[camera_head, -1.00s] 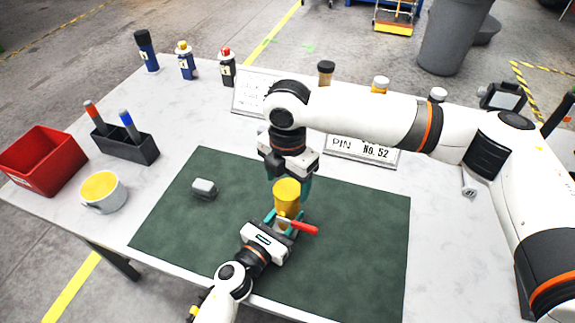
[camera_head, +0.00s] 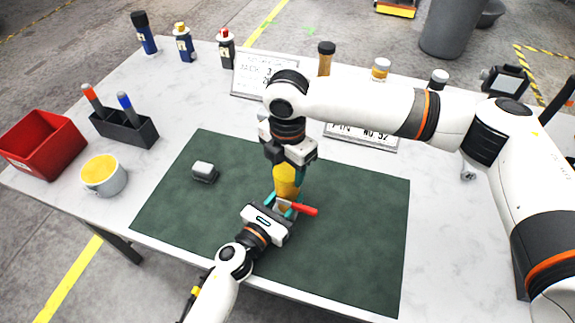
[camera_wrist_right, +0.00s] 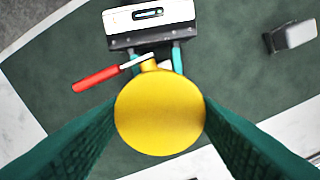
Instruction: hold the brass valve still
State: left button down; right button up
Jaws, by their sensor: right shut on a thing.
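The brass valve (camera_head: 287,182) stands upright over the green mat. It shows as a yellow cylinder with a red lever (camera_head: 303,209) low on its right side. From above, the wrist view shows its round yellow top (camera_wrist_right: 160,112) and the lever (camera_wrist_right: 95,80) sticking out left. My right gripper (camera_head: 288,172) reaches down from above and is shut on the yellow cylinder, a teal finger on each side. My left gripper (camera_head: 284,206) comes from the front, its teal fingers either side of the valve's lower part. Their contact is hidden.
A small grey block (camera_head: 204,172) lies on the mat (camera_head: 345,250), left of the valve. A yellow-filled mug (camera_head: 104,176), red bin (camera_head: 42,146) and marker holder (camera_head: 124,129) stand left. Bottles and signs line the back. The mat's right part is clear.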

jog(key=m, duration=1.1)
jog(key=o, duration=1.1)
jog(key=shift+c, duration=0.2)
jog(key=shift+r, duration=2.3)
jog(key=shift+c, duration=0.3)
